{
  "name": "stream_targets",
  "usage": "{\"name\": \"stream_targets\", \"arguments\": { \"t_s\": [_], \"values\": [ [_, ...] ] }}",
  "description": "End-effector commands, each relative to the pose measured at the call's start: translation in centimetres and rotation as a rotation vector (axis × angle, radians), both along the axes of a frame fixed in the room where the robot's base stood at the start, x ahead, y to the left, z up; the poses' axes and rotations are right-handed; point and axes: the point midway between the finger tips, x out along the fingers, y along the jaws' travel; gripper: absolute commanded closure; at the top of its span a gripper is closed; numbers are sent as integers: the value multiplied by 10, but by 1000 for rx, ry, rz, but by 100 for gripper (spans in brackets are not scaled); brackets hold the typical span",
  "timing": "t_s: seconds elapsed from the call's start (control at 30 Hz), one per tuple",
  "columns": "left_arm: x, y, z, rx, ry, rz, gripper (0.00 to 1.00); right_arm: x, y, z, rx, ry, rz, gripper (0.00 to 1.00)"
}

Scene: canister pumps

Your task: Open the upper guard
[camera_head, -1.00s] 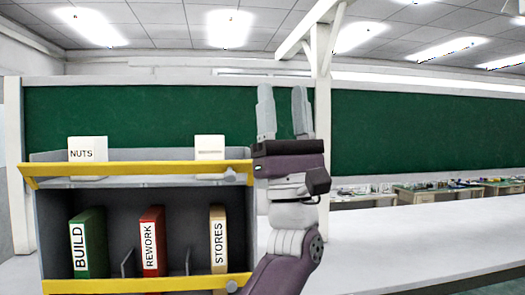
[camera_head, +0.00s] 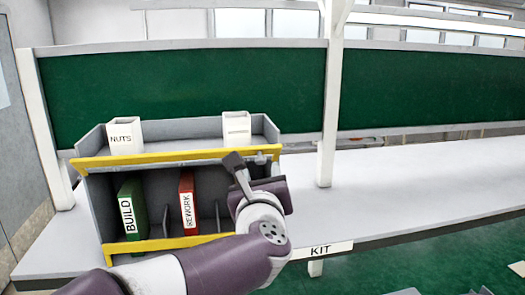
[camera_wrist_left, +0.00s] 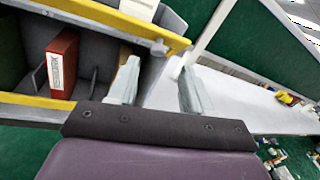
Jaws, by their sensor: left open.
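The upper guard (camera_head: 160,158) is a yellow bar along the front edge of the rack's top tray. It also shows in the wrist view (camera_wrist_left: 120,22). A small pale knob (camera_head: 261,157) sits near its right end; in the wrist view the knob (camera_wrist_left: 158,47) lies just beyond the gap between my fingers. My left gripper (camera_head: 246,168) is open and empty at the rack's right end, close to the guard. In the wrist view its fingers (camera_wrist_left: 158,82) stand apart, and I see no clear contact with the bar or knob. My right gripper is out of view.
A lower yellow guard (camera_head: 170,243) crosses the bottom shelf. A green BUILD binder (camera_head: 133,207) and a red REWORK binder (camera_head: 187,203) stand behind it. The NUTS box (camera_head: 124,137) and another white box (camera_head: 236,128) are on top.

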Motion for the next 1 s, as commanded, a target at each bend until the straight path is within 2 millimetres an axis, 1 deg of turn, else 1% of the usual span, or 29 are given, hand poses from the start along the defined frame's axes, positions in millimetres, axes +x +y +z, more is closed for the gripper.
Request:
{"name": "stream_targets", "arguments": {
  "t_s": [0.03,0.1,0.23,0.4,0.67,0.7,0.77,0.8,0.83,1.0],
  "values": [
    [14,1,7,3,3,4,50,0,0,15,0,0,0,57],
    [30,0,7,4,2,3,50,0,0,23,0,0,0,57],
    [50,0,4,3,0,1,50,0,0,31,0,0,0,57],
    [60,-1,1,2,-1,-1,50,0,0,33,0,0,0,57],
    [61,-1,1,1,-2,0,50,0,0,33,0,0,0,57],
    [61,-1,1,1,-2,0,63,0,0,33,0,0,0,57],
    [61,-1,1,1,-2,0,83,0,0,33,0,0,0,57],
    [61,-1,1,1,-2,0,96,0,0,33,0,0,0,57],
    [61,-1,1,1,-2,0,100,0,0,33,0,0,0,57],
    [61,-1,-1,2,-3,0,100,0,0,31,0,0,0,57]
  ]
}}
